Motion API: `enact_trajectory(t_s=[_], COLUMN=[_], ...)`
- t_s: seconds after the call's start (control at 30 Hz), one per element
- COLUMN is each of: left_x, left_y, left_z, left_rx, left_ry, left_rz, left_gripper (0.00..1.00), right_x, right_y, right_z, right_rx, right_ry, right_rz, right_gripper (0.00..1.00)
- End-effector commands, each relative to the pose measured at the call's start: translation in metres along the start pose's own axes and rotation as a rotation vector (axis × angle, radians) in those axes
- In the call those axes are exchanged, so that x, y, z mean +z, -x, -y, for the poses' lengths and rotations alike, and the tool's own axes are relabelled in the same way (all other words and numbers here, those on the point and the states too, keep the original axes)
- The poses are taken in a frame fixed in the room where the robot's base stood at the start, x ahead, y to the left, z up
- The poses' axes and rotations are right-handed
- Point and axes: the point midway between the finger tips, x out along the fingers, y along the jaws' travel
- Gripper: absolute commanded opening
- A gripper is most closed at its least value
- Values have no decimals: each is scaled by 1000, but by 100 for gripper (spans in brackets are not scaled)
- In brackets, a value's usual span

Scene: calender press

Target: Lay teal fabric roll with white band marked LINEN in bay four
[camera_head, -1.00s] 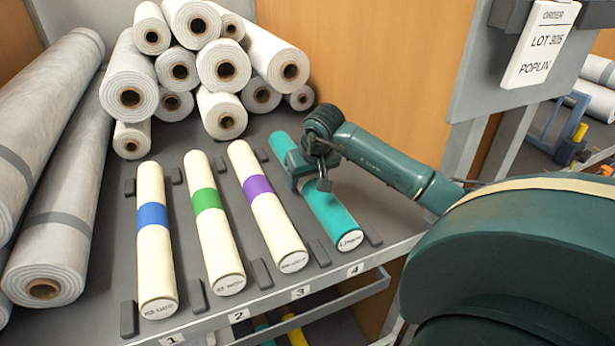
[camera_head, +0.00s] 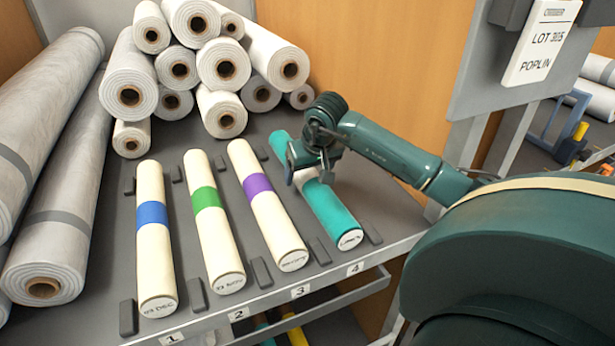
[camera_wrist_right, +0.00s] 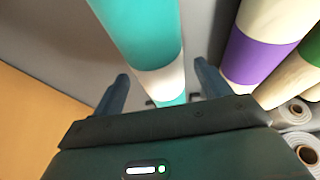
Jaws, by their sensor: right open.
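The teal fabric roll (camera_head: 332,212) with a white band lies in bay four, between dark stops, its labelled end facing the front edge above the number 4 (camera_head: 355,268). The end label is too small to read surely. My right gripper (camera_head: 305,172) is open just above the roll near its white band. In the right wrist view the teal roll (camera_wrist_right: 140,35) and its white band (camera_wrist_right: 161,83) run between the two spread fingers (camera_wrist_right: 160,85), apart from both. My left gripper is not in view.
Cream rolls with blue (camera_head: 152,216), green (camera_head: 206,199) and purple (camera_head: 257,187) bands lie in bays one to three. White rolls (camera_head: 222,65) are stacked behind. An order sign (camera_head: 540,45) hangs at right.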

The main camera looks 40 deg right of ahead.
Motion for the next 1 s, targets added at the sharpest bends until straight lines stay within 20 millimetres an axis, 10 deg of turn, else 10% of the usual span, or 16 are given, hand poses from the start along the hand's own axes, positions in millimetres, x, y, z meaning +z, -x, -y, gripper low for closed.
enact_trajectory(t_s=[0.33,1.0], left_x=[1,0], left_y=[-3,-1], left_z=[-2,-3], left_rx=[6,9], left_ry=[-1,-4], left_rz=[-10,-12], left_gripper=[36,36], right_x=[0,0], right_y=[49,52], right_z=[0,0], right_rx=[1,0], right_ry=[1,0], right_rz=[-1,1], right_gripper=[76,76])
